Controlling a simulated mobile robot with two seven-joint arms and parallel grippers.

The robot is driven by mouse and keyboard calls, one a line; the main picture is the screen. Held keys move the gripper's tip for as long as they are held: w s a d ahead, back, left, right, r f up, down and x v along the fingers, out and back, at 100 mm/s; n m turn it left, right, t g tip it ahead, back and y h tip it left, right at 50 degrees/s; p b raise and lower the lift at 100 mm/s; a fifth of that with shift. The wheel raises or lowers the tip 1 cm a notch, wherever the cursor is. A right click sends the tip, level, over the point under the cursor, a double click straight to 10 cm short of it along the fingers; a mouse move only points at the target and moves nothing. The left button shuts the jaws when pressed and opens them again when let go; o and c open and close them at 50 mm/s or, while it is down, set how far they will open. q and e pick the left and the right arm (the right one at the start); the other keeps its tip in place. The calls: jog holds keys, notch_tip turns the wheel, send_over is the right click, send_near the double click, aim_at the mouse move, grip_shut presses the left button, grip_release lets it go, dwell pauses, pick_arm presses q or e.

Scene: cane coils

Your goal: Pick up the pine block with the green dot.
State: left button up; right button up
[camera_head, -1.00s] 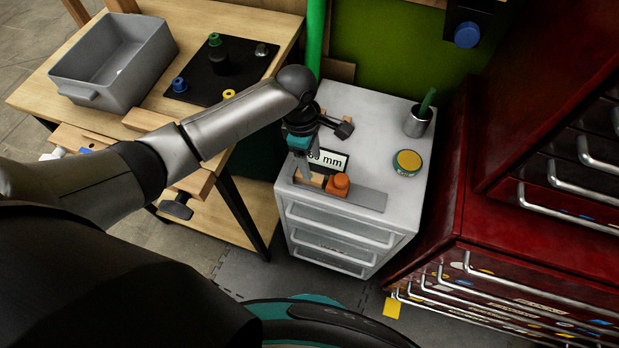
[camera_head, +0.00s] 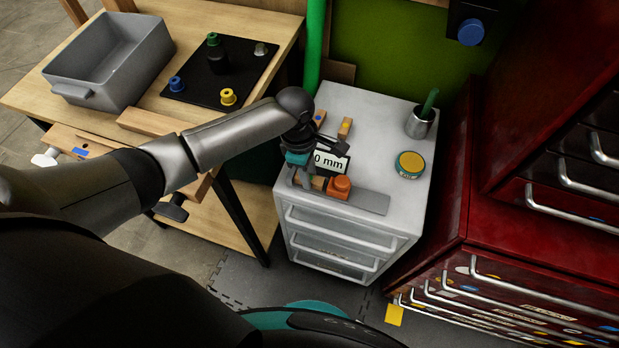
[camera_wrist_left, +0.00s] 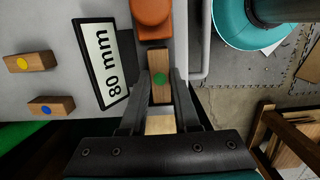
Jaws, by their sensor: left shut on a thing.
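The pine block with the green dot (camera_wrist_left: 159,91) lies between the two fingers of my left gripper (camera_wrist_left: 160,74) in the left wrist view. The fingers are shut on its sides, with the green dot facing up between them. In the head view, my left gripper (camera_head: 308,182) points down at the front of the white drawer cabinet, and the block (camera_head: 319,184) is partly hidden by the fingers. A paler wood face shows nearer the palm. I cannot tell whether the block is clear of the surface. My right gripper is not in view.
An orange stop (camera_head: 340,187) stands right beside the block on a grey metal strip (camera_head: 371,201). An 80 mm sign (camera_wrist_left: 103,62) is close by. Blocks with a yellow dot (camera_wrist_left: 30,62) and a blue dot (camera_wrist_left: 51,106), a round tin (camera_head: 410,165) and a cup (camera_head: 419,122) share the cabinet top (camera_head: 385,150).

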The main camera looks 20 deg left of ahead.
pick_arm(q)
grip_shut()
